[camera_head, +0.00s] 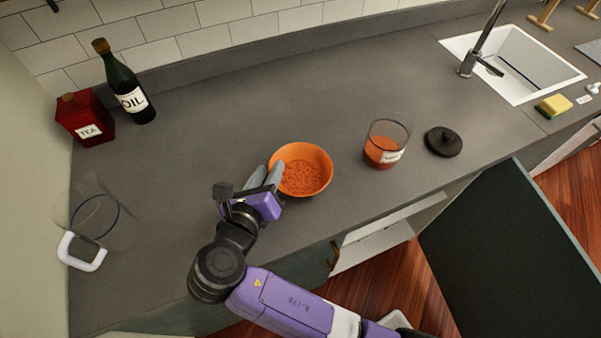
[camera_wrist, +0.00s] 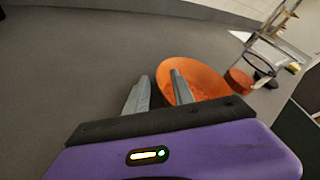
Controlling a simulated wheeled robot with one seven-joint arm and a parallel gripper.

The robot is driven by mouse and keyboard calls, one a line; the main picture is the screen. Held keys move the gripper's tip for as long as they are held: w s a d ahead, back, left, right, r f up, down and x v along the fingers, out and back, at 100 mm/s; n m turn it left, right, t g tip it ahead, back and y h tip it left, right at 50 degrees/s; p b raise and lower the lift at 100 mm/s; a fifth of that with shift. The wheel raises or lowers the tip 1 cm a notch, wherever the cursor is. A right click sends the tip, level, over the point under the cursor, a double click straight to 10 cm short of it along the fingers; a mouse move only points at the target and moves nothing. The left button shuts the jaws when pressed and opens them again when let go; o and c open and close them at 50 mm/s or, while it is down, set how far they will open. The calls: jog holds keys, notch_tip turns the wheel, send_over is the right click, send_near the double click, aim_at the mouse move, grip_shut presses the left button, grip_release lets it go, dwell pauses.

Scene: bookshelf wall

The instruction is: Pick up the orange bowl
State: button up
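The orange bowl (camera_head: 307,150) stands on the grey counter with small orange-red bits inside. It also shows in the wrist view (camera_wrist: 205,78), partly hidden behind a finger. My gripper (camera_head: 268,170) is at the bowl's left side, with its two grey fingers apart. In the wrist view my gripper (camera_wrist: 160,78) has its left finger outside the bowl and its right finger overlapping the bowl's near left rim. The rim seems to lie between the fingers; I cannot tell whether either finger touches it.
A glass jar (camera_head: 383,150) with orange contents and a black lid (camera_head: 443,142) stand right of the bowl. The sink (camera_head: 520,65) is far right. The counter behind the bowl is clear.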

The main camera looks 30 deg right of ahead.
jog(key=shift+w+d+f, duration=0.2)
jog(key=shift+w+d, duration=0.05)
jog(key=shift+d, duration=0.05)
jog(key=shift+c, duration=0.2)
grip_shut()
dwell(1.1)
